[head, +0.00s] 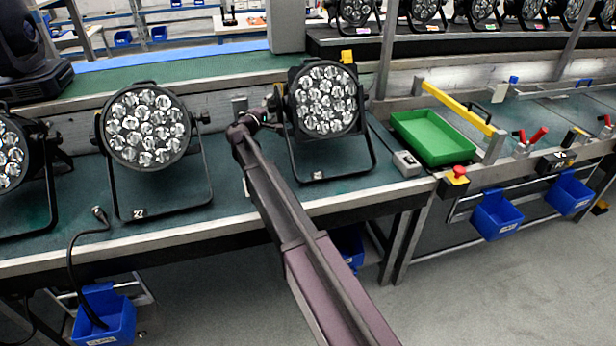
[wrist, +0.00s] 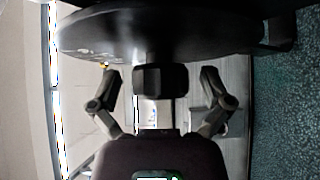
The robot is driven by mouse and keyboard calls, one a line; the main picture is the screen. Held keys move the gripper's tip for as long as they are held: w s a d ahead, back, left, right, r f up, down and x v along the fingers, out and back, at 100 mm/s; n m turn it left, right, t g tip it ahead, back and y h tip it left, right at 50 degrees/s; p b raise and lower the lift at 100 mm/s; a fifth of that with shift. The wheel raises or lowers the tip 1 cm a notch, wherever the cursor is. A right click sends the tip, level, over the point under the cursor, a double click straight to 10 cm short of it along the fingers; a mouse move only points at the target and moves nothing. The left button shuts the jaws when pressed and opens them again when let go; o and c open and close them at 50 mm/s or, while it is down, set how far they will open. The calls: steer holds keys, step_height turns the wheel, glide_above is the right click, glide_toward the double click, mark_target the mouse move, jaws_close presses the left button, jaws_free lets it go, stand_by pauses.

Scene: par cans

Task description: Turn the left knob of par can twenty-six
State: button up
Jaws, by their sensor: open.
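A black par can (head: 326,98) with a many-lens face stands on its bracket on the green bench, right of the middle in the head view. The tag (head: 318,175) on its bracket is too small to read. Its left knob (head: 273,103) is partly hidden by my gripper (head: 259,116), which is at the can's left side. In the wrist view a dark knob (wrist: 160,80) sits between the two spread fingers of my gripper (wrist: 158,76), with a gap on each side. The can's dark round body (wrist: 150,30) fills the top. My gripper is open and holds nothing.
Another par can (head: 146,126), tagged 27, stands to the left, with one more (head: 12,155) at the left edge. A green tray (head: 432,137) and a red button (head: 459,171) are to the right. Blue bins (head: 497,213) hang below the bench front.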

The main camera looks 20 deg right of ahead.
steer(key=shift+f+m+t+h+b, duration=0.3)
steer(key=shift+m+b, duration=0.2)
steer(key=shift+b, duration=0.1)
steer(key=b+v, duration=0.2)
steer(key=v, duration=1.2)
steer(key=s+d+m+g+y+p, duration=0.2)
steer(key=s+d+g+p, duration=0.1)
steer(key=s, duration=0.4)
steer(key=s+d+f+m+g+y+p, duration=0.1)
steer(key=s+d+m+g+y+p, duration=0.1)
steer(key=s+d+g+p, duration=0.2)
steer(key=s+d+f+m+g+y+p, duration=0.1)
steer(key=s+d+m+g+y+p, duration=0.1)
steer(key=s+d+p, duration=0.4)
steer(key=shift+s+d+g+y+p, duration=0.45)
steer(key=shift+s+g+p, duration=0.75)
steer(key=shift+s, duration=1.55)
steer(key=shift+a, duration=0.15)
steer(key=s+a+r+g+y+p, duration=0.1)
steer(key=s+a+y+p, duration=0.1)
steer(key=s, duration=0.4)
steer(key=s+a+r+m+g+y+p, duration=0.1)
steer(key=s+y+p, duration=0.3)
steer(key=s, duration=0.3)
steer(key=shift+a+r+y, duration=0.4)
steer(key=shift+y, duration=0.05)
